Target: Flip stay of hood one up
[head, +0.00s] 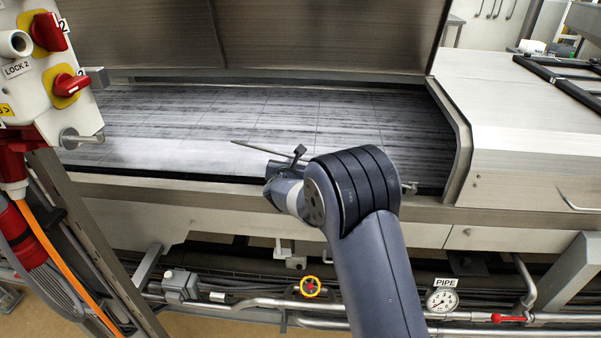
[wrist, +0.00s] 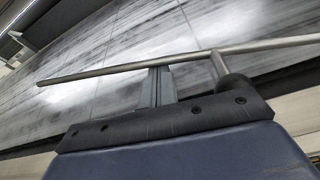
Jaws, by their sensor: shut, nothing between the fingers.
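The stay, a thin grey metal rod (head: 256,148), lies low and slightly tilted along the front edge of the opening under the raised hood (head: 340,35). In the wrist view the rod (wrist: 105,72) runs across the picture, and a short arm joins it to a round pivot (wrist: 236,86) on the right. My gripper (head: 272,170) is at the front edge by the rod; my arm hides part of the rod in the head view. In the wrist view its shut, empty fingers (wrist: 158,86) end right at the rod's lower side; I cannot tell whether they touch.
The flat dark bed (head: 330,115) behind the rod is clear. A metal cover (head: 520,130) stands at the right. A switch box (head: 60,100) with red handles stands close at the left.

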